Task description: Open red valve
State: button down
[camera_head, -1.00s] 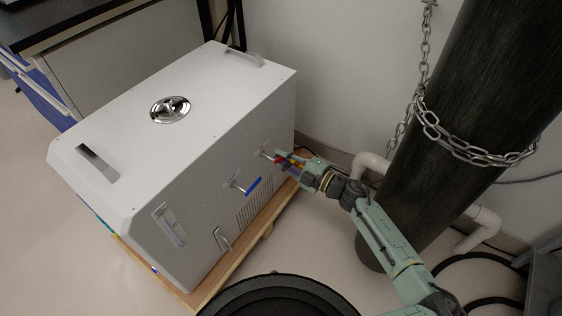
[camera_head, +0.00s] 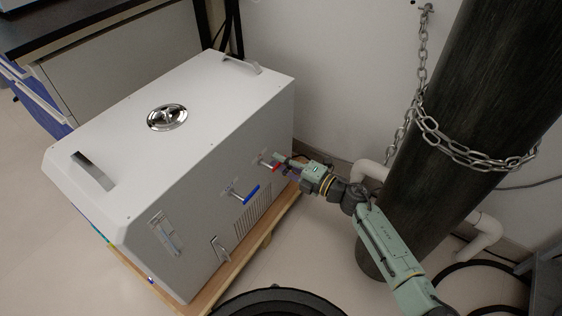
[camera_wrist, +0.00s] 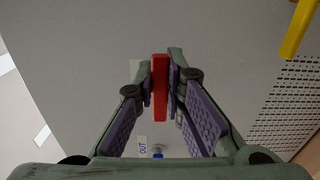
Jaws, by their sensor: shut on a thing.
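The red valve handle (camera_head: 271,165) is on the side of the white distiller (camera_head: 190,130), near its right end. In the wrist view the red handle (camera_wrist: 160,88) stands upright in the picture between the two fingertips of my gripper (camera_wrist: 160,78), which is shut on it. In the head view my gripper (camera_head: 284,161) reaches the handle from the right and partly hides it. How far the valve is turned cannot be told.
A blue valve handle (camera_head: 246,193) sits to the left on the same panel. A yellow handle (camera_wrist: 300,28) shows at the upper right of the wrist view. A dark chained cylinder (camera_head: 450,130) stands close behind my arm. A wooden base (camera_head: 232,262) lies under the distiller.

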jog(key=c, duration=1.6)
grip_release()
jog(key=shift+c, duration=0.2)
jog(key=shift+r, duration=0.1)
